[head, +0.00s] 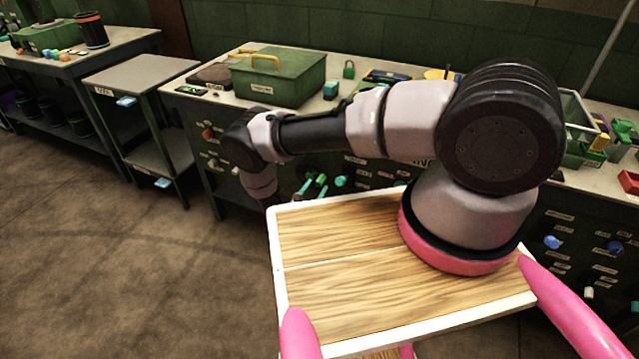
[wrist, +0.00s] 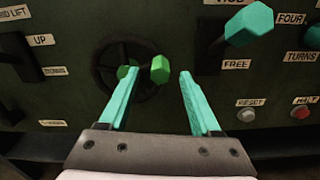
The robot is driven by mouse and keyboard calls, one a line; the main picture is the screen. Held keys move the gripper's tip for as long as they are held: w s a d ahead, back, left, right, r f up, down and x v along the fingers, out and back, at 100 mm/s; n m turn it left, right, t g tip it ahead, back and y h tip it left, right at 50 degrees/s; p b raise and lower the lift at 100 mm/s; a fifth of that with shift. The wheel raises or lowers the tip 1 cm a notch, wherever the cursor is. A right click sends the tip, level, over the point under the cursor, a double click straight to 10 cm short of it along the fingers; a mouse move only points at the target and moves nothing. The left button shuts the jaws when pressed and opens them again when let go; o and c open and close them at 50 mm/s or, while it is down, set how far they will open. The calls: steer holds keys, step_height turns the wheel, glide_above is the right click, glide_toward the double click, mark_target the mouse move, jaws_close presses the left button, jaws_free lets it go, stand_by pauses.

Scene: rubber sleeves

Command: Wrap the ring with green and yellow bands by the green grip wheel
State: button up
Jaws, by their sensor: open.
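In the wrist view a dark spoked wheel (wrist: 106,79) is mounted upright on a dark panel, with a bright green grip (wrist: 160,69) on its right side. A smaller green piece shows near the wheel's middle, partly behind my left finger. My gripper (wrist: 157,74) is open, with its two teal fingers apart and nothing held. The green grip appears between the fingertips; whether they are level with it in depth I cannot tell. I cannot make out a ring with green and yellow bands in either view.
The panel also has a teal-knobbed lever (wrist: 248,24), a grey button (wrist: 246,115) and a red button (wrist: 300,113). In the head view a green toolbox (head: 290,78) stands on the bench, with a grey side table (head: 143,72) to its left. Floor at left is clear.

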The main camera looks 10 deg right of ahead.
mark_target(318, 185)
steer(key=shift+x, duration=1.85)
jaws_close()
